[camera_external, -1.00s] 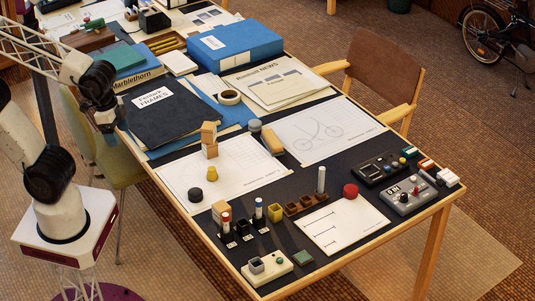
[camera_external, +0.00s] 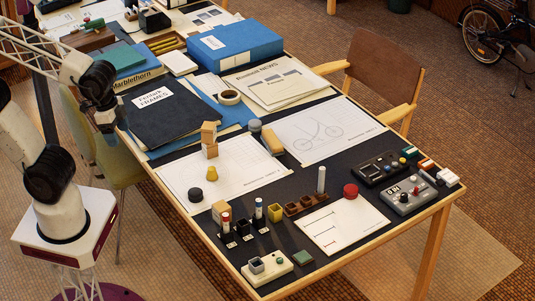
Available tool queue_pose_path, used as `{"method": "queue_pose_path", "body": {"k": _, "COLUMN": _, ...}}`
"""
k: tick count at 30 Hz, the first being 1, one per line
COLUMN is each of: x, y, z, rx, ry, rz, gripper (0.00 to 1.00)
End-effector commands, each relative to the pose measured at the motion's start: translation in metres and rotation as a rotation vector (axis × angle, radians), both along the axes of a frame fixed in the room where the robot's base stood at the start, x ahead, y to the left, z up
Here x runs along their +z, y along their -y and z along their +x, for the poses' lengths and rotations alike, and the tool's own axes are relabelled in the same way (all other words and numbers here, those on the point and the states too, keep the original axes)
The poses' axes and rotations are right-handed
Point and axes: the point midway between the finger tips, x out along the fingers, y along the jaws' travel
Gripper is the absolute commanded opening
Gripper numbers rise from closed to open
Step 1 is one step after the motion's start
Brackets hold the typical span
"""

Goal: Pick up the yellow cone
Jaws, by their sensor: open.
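The yellow cone (camera_external: 212,174) is small and stands on the left white drawing sheet (camera_external: 239,183), just below a stack of wooden blocks (camera_external: 209,139). My gripper (camera_external: 108,132) is at the left, above the table's left edge, well to the left of and higher than the cone. It is open, and I see nothing held in it. The fingertips are small and dark in this view.
A black round piece (camera_external: 195,194) sits left of and below the cone. A grey cylinder (camera_external: 255,126) and a tan block (camera_external: 272,141) lie to its right. A black folder (camera_external: 166,113) lies behind. Holders with markers (camera_external: 227,225) stand in front.

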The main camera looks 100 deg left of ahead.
Motion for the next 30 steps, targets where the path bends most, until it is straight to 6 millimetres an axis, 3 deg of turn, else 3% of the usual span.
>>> {"method": "queue_pose_path", "body": {"k": 9, "x": 0.0, "y": 0.0, "z": 0.0, "rx": 0.0, "ry": 0.0, "rz": 0.0, "gripper": 0.72}}
{"method": "queue_pose_path", "body": {"k": 13, "x": 0.0, "y": 0.0, "z": 0.0, "rx": 0.0, "ry": 0.0, "rz": 0.0, "gripper": 0.52}}
{"method": "queue_pose_path", "body": {"k": 24, "x": -0.001, "y": 0.0, "z": 0.001, "rx": 0.011, "ry": -0.004, "rz": -0.011, "gripper": 0.52}}
{"method": "queue_pose_path", "body": {"k": 30, "x": -0.012, "y": 0.0, "z": 0.008, "rx": 0.086, "ry": -0.031, "rz": -0.081, "gripper": 0.52}}
